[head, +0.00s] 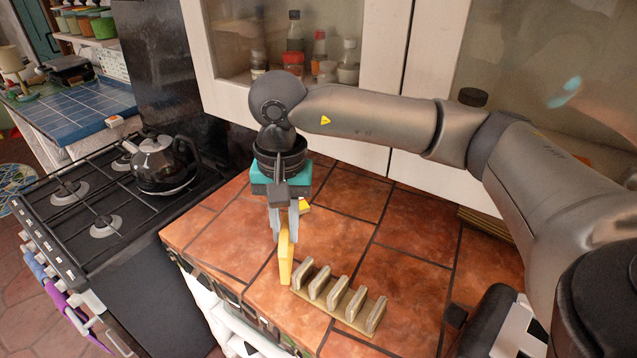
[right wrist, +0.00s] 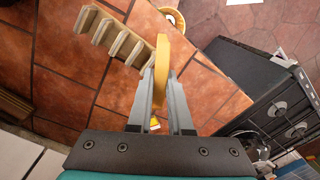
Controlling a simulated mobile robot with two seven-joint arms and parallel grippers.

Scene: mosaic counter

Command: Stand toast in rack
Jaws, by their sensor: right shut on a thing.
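A yellow slice of toast (head: 286,262) is held on edge, roughly upright, just left of the rack's nearest end in the head view. My right gripper (head: 285,226) is shut on its upper part from above. In the right wrist view the toast (right wrist: 162,62) sits between the fingertips (right wrist: 157,88). The wooden rack (head: 339,310) stands on the counter with several upright slats and empty slots. It also shows in the right wrist view (right wrist: 122,46), beside the toast. I cannot tell whether the toast touches the counter. My left gripper is not in view.
A small yellow object (head: 304,206) lies behind the right gripper; its shape is partly hidden. The tiled counter (head: 415,225) is clear behind the rack. A stove with a kettle (head: 160,162) is at left; white cabinets line the back.

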